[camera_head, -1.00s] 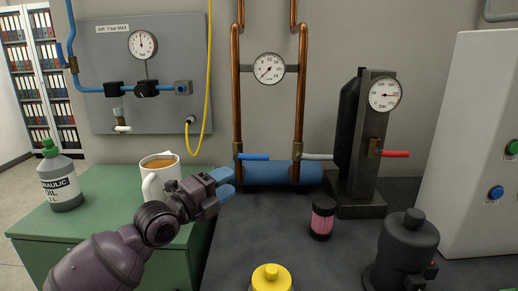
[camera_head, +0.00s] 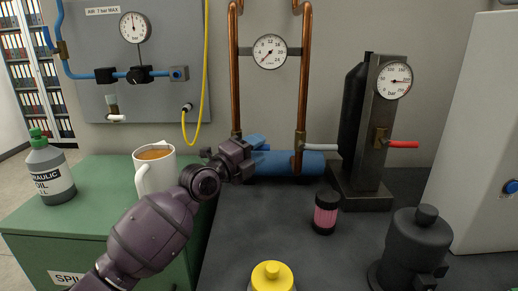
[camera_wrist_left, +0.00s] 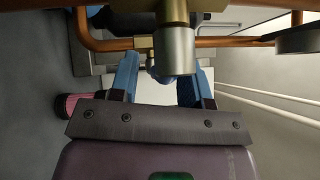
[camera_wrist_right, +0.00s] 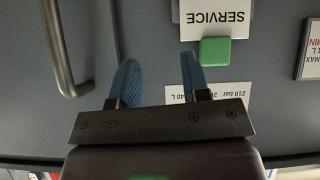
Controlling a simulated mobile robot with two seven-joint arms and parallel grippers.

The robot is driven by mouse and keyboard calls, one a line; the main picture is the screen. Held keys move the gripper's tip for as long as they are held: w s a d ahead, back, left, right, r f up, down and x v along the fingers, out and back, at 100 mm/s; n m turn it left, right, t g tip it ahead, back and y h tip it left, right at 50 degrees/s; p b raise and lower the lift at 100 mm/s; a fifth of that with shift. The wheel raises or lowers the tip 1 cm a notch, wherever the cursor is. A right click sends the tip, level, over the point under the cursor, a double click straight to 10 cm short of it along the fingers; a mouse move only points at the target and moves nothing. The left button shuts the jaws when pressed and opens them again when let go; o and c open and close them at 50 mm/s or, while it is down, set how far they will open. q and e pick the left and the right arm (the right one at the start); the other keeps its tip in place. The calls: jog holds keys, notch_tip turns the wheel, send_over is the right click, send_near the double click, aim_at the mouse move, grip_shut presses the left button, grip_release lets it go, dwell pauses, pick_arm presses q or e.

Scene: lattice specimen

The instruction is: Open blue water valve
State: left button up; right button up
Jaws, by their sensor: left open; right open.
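The blue water valve sits low on the left copper pipe, its brass body (camera_head: 236,134) showing just above my left gripper (camera_head: 257,143). My gripper is at its lever, with open blue fingers; they and the blue lever overlap, and I cannot tell them apart or see contact. In the left wrist view the open fingers (camera_wrist_left: 160,72) stand either side of a metal valve part (camera_wrist_left: 179,48). My right gripper (camera_wrist_right: 160,66) shows only in its wrist view, open and empty in front of a grey panel.
A pale lever (camera_head: 320,147) is on the right copper pipe and a red lever (camera_head: 404,144) on the gauge block. A mug (camera_head: 153,170), pink-banded jar (camera_head: 326,213) and yellow-capped item (camera_head: 271,276) stand nearby.

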pick_arm(q)
jog(key=shift+w+d, duration=0.35)
grip_shut()
dwell(0.4)
